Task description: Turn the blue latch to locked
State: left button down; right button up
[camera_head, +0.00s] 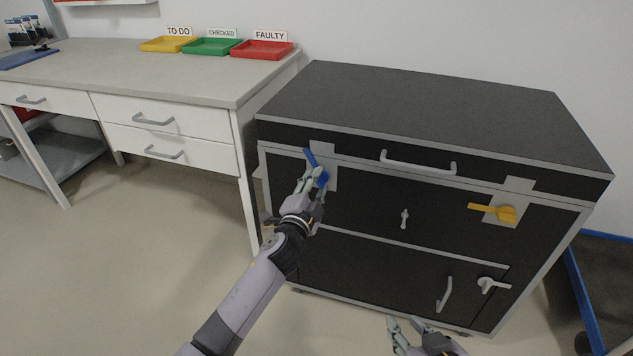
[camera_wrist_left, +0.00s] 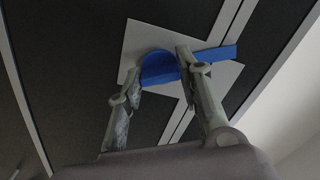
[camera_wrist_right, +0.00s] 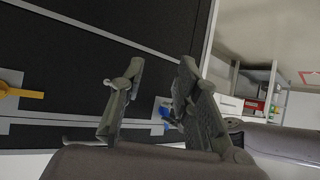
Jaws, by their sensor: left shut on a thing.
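The blue latch (camera_head: 322,176) is on the front of the black case, at the upper left, on a light grey plate. Its thin arm points up and to the left in the head view. In the left wrist view the blue latch (camera_wrist_left: 160,68) has a round hub, and its arm sticks out to the right past one finger. My left gripper (camera_head: 312,180) is shut on the latch, with a finger on each side of the hub (camera_wrist_left: 160,75). My right gripper (camera_head: 405,330) is open and empty, low in front of the case; its fingers stand apart in the right wrist view (camera_wrist_right: 150,90).
The black case (camera_head: 430,110) has a yellow latch (camera_head: 495,212) at upper right, a lid handle (camera_head: 418,163), a small grey knob (camera_head: 405,218) and a lower door with handle (camera_head: 444,294). A workbench (camera_head: 150,80) with yellow, green and red trays stands left. A blue frame (camera_head: 582,300) is at right.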

pick_arm(q)
jog(key=m, duration=0.2)
jog(key=shift+m, duration=0.4)
jog(key=shift+f+m+p, duration=0.1)
jog(key=shift+m+p, duration=0.4)
jog(key=shift+m, duration=1.2)
pick_arm(e)
jog(key=shift+s+d+f+g+h, duration=0.15)
jog(key=shift+s+d+f+g, duration=0.1)
jog(key=shift+s+f+g, duration=0.4)
jog(key=shift+s+d+f+g+h, duration=0.2)
jog(key=shift+s+d+f+g, duration=0.2)
jog(key=shift+s, duration=0.4)
jog(key=shift+s+d+f+g+h, duration=0.15)
jog(key=shift+s+f+g, duration=0.3)
jog(key=shift+s+f, duration=0.25)
pick_arm(q)
jog(key=c, duration=1.1)
grip_release()
jog(key=v, duration=1.2)
jog(key=shift+s, duration=0.1)
